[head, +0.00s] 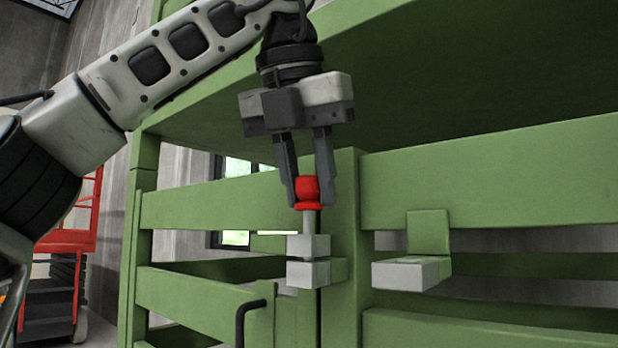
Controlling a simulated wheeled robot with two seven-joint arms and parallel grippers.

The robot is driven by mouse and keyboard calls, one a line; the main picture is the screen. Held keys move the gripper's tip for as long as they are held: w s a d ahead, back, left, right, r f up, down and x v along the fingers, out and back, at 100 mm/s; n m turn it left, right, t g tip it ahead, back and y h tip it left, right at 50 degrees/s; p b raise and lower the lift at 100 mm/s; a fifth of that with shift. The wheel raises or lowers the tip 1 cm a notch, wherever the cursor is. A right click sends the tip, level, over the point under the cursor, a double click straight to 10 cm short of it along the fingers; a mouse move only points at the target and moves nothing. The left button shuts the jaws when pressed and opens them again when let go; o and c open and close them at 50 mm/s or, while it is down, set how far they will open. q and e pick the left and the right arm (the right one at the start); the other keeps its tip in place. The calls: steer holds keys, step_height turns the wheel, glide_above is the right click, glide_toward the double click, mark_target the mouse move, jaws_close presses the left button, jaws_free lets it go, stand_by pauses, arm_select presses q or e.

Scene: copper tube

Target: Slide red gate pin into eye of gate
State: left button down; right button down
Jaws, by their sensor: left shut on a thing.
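My left gripper (308,196) points down and is shut on the red head of the gate pin (307,190). The pin's grey shaft (311,222) hangs upright below the red collar. Its lower end meets the upper light-grey eye block (308,246); whether it is inside the hole or in front of the block, I cannot tell. A second grey block (308,273) sits just under the first, with a narrow gap between them. Both are beside the green gate post (345,240). My right gripper is not in view.
A grey block on a green bracket (405,273) sticks out from the rails at right. A dark bent rod (250,318) stands at lower left. A large green panel (480,70) overhangs the gate. A red frame (80,225) stands far left.

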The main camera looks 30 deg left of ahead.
mark_target(309, 226)
arm_select(q)
steer(key=shift+f+b, duration=0.55)
steer(key=shift+f, duration=0.2)
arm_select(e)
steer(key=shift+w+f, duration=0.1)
arm_select(q)
steer(key=shift+f+b, duration=0.4)
steer(key=shift+f, duration=0.1)
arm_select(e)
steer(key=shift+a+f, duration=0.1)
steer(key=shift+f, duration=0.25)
arm_select(q)
steer(key=c, duration=1.1)
jaws_free()
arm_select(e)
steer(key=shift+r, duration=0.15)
